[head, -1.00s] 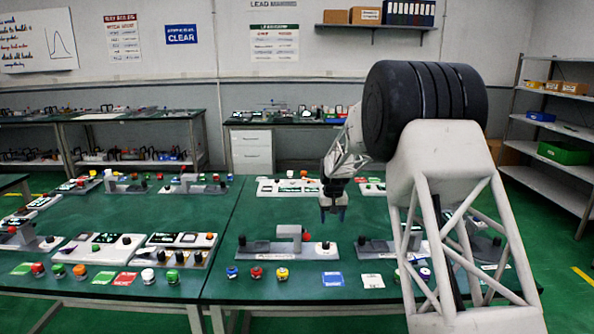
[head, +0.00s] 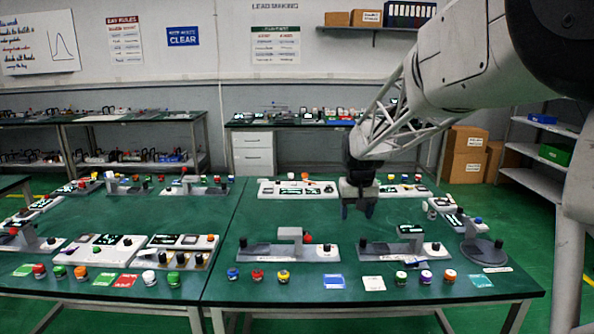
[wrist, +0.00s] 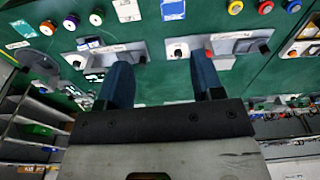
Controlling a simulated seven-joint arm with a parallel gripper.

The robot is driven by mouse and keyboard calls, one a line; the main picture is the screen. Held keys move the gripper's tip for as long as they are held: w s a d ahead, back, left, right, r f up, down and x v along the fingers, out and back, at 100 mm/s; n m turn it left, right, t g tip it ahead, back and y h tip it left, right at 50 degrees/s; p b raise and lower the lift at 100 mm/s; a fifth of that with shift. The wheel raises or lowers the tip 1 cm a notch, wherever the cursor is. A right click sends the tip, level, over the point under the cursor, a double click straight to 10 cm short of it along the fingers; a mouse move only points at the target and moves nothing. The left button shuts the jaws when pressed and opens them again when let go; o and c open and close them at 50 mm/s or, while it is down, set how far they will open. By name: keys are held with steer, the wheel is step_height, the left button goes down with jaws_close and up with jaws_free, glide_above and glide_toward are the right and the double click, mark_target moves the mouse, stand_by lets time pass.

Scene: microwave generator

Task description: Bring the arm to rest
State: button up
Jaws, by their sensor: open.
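My gripper (head: 357,208) hangs above the right-hand green table (head: 225,262), fingers pointing down, near the table's back part. Its two dark blue fingers are apart with nothing between them. In the wrist view my gripper (wrist: 164,80) also shows open and empty, with the table and its devices beyond the fingertips. My arm reaches in from the right side of the head view.
Grey devices (head: 290,250) and (head: 405,248) stand on the table, with several knobs and cards along the front edge. A white panel (head: 297,188) lies at the back. A round grey stand (head: 481,250) is at the right. Shelves (head: 535,180) stand beyond.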

steer(key=s+d+r, duration=0.1)
steer(key=s+r, duration=0.1)
steer(key=s, duration=0.9)
steer(key=s+d+r, duration=0.1)
steer(key=s+r, duration=0.1)
steer(key=s, duration=0.9)
steer(key=s+f, duration=0.2)
steer(key=s, duration=0.8)
steer(key=s+f+t, duration=0.1)
steer(key=s+f, duration=0.1)
steer(key=s, duration=0.8)
steer(key=shift+d+f+m, duration=0.25)
steer(key=shift+f+m, duration=0.1)
steer(key=shift+m, duration=0.05)
